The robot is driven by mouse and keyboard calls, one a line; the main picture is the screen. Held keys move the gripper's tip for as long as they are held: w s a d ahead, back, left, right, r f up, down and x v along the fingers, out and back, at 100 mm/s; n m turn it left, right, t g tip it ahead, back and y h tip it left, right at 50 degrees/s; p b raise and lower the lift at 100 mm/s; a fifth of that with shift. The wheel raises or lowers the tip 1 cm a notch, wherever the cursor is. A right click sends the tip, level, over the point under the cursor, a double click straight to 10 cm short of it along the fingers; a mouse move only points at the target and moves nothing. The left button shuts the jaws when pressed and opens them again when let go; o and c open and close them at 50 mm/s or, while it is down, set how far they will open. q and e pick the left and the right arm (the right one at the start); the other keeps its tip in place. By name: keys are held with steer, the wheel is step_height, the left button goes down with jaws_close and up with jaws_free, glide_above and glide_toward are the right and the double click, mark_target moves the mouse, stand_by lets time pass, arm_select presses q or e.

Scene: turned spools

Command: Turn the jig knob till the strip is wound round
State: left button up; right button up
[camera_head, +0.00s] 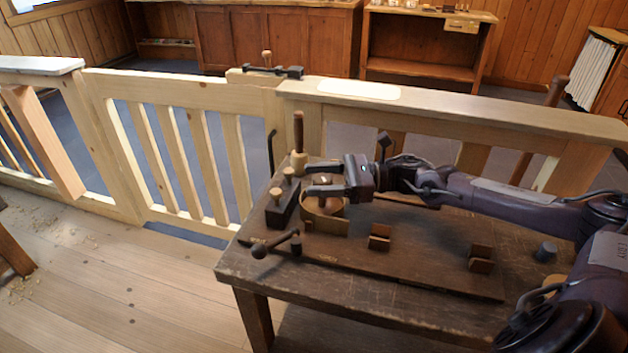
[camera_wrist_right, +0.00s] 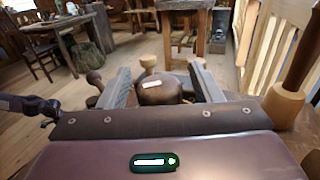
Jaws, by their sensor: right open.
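My right gripper (camera_head: 309,181) reaches in from the right over the jig on the bench. Its two fingers are apart. In the right wrist view, a dark rounded knob (camera_wrist_right: 160,92) with a white mark sits between the open fingers (camera_wrist_right: 161,84), with a gap visible on each side. In the head view, a tan curved strip (camera_head: 326,227) stands on the jig board (camera_head: 350,270) just below the gripper. The gripper partly hides the middle of the jig, so I cannot tell how far round the strip goes. My left gripper is out of view.
A dark block (camera_head: 283,207) with pale knobs stands left of the strip. A ball-ended lever (camera_head: 277,245) is at the front left. An upright brown-handled tool (camera_head: 298,135) stands close behind the gripper. Small wooden blocks (camera_head: 380,237) sit to the right. A railing runs behind the bench.

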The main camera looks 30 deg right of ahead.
steer(key=shift+w+a, duration=0.3)
steer(key=shift+a, duration=0.3)
steer(key=c, duration=1)
steer(key=shift+r, duration=0.1)
